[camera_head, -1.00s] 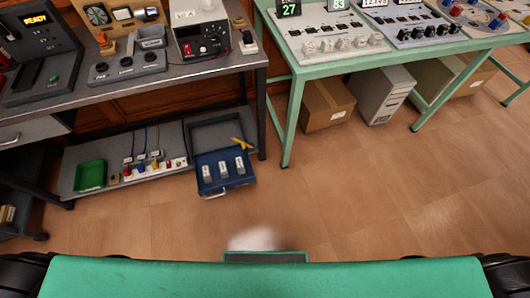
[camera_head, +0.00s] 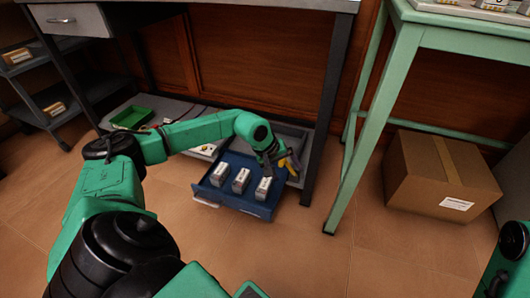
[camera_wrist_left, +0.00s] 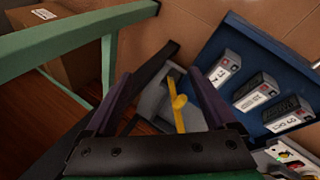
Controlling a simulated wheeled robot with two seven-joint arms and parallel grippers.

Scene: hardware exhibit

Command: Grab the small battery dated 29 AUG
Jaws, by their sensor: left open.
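Three small pale batteries with dark tops stand in a row in an open blue drawer (camera_head: 237,203): left (camera_head: 220,175), middle (camera_head: 241,180) and right (camera_head: 263,189). The wrist view shows them with white date labels, at upper left (camera_wrist_left: 223,68), middle (camera_wrist_left: 257,95) and lower right (camera_wrist_left: 287,117); I cannot read the dates surely. My left gripper (camera_head: 270,158) is open and empty, above the drawer's back right part, beyond the right battery. In the wrist view its fingers (camera_wrist_left: 162,76) point past the drawer's side, with the batteries to their right. My right gripper is out of view.
A yellow-handled tool (camera_head: 292,162) lies right of my left gripper by a grey tray. Dark and green table legs (camera_head: 345,185) stand right of the drawer; a cardboard box (camera_head: 440,178) is further right.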

